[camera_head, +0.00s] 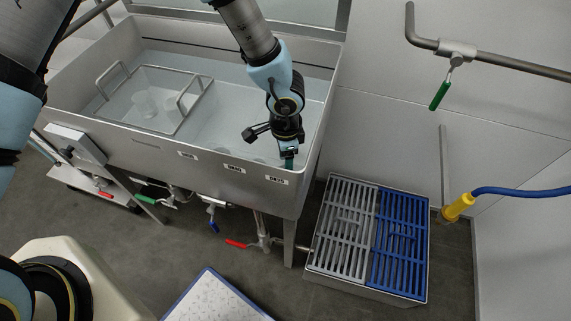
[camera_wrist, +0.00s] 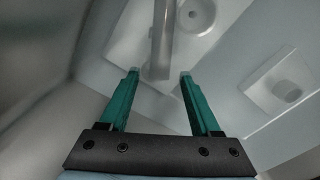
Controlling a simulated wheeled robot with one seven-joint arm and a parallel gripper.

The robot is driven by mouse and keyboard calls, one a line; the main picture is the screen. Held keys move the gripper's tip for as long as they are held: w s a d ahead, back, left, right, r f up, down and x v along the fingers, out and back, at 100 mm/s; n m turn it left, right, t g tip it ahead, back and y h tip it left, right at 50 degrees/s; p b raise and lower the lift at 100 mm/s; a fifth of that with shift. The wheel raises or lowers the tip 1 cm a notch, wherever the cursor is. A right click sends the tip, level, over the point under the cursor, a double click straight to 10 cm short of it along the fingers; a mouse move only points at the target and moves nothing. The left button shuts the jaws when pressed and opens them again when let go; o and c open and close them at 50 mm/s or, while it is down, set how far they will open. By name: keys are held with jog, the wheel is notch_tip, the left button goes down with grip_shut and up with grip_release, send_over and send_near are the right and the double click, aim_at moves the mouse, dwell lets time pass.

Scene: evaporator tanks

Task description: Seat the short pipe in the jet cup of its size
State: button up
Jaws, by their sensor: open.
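My gripper (camera_head: 288,163) points down inside the right end of the steel tank (camera_head: 150,160). In the wrist view its two green fingers (camera_wrist: 157,73) are open and apart. A grey bar, seemingly the short pipe (camera_wrist: 162,40), shows in the gap between the fingertips; I cannot tell its depth or whether it touches them. A pale round cup with a dark hole (camera_wrist: 197,12) lies beyond, to the right of the pipe. Another round cup (camera_wrist: 285,90) is on a pale block at the right. Their sizes are hard to compare. The head view hides the pipe behind the tank wall.
A wire-handled clear basket (camera_head: 150,100) sits in the left of the tank. The tank's front rim and right wall stand close around my gripper. A grey and blue grated box (camera_head: 345,240) stands on the floor at right. Valves with coloured handles (camera_head: 237,244) hang below the tank.

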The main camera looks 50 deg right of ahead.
notch_tip(320, 180, up, 9)
jog(key=b, duration=0.2)
jog(key=shift+w+a, duration=0.15)
jog(key=shift+w, duration=0.25)
jog(key=w+a+r+n, duration=0.3)
jog(key=w+a, duration=0.3)
jog(key=w, duration=0.2)
jog(key=w+a+r+n, duration=0.3)
jog(key=w+a, duration=0.3)
jog(key=w, duration=0.2)
jog(key=w+a+r+n, duration=0.3)
jog(key=w+a+n, duration=0.2)
jog(key=w, duration=0.3)
jog(key=shift+a+t+y, duration=0.3)
jog(key=shift+a+t, duration=0.1)
jog(key=shift+a, duration=0.35)
jog(key=w+a+r+n, duration=0.1)
jog(key=a+r+n, duration=0.2)
jog(key=a+n, duration=0.4)
jog(key=w+a+r+n, duration=0.2)
jog(key=a+r+n, duration=0.2)
jog(key=a, duration=1.3)
jog(key=n, duration=0.3)
jog(key=shift+r+t+h, duration=0.3)
jog(key=shift+t+h, duration=0.1)
jog(key=shift+w+a, duration=0.1)
jog(key=shift+c, duration=0.4)
